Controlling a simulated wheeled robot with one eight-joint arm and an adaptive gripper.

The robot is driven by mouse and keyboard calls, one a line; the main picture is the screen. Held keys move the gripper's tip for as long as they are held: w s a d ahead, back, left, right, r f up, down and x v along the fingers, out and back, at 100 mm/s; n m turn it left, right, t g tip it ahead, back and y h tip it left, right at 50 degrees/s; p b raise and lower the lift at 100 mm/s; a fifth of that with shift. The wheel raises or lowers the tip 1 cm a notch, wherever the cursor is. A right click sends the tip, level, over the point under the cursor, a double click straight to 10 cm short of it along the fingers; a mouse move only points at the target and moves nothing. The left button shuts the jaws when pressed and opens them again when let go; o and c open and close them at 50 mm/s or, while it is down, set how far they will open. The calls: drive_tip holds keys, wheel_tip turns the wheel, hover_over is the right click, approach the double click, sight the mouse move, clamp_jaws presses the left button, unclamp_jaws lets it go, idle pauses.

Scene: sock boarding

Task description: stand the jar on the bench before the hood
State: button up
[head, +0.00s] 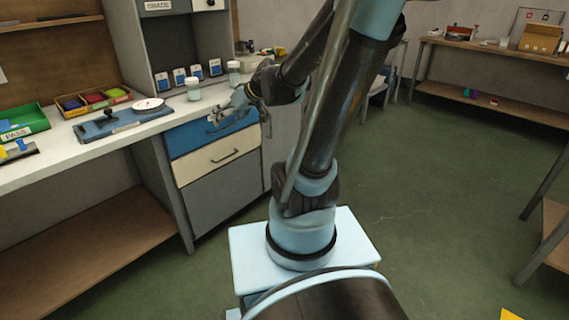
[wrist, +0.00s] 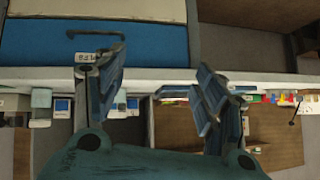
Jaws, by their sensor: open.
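Two pale jars with light lids stand upright on the bench (head: 60,150). One jar (head: 193,90) is before the grey hood (head: 128,45), and the other jar (head: 234,75) is farther right, near the hood's right side. My gripper (head: 220,113) is open and empty, at the bench's front edge by the blue drawer, apart from both jars. In the wrist view, which looks upside down, the spread fingers of my gripper (wrist: 160,85) have nothing between them. A pale greenish shape there (wrist: 41,100) may be a jar.
Blue-labelled items (head: 180,77) line the hood. The blue drawer front (head: 205,133) is below my gripper. The floor at right is clear.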

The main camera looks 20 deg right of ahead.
drive_tip(key=s+d+f+m+g+h, duration=0.2)
drive_tip(key=s+d+f+m+h, duration=0.1)
drive_tip(key=s+d, duration=0.4)
drive_tip(key=s+d+f+m+g+h, duration=0.2)
drive_tip(key=s+d+f+h, duration=0.2)
drive_tip(key=s+d, duration=0.4)
drive_tip(key=s+f, duration=0.1)
drive_tip(key=s, duration=0.4)
drive_tip(key=shift+s+f+m+g, duration=0.25)
drive_tip(key=shift+f+m+g, duration=0.15)
drive_tip(key=shift+w, duration=0.1)
drive_tip(key=shift+w+f, duration=0.2)
drive_tip(key=shift+w, duration=0.15)
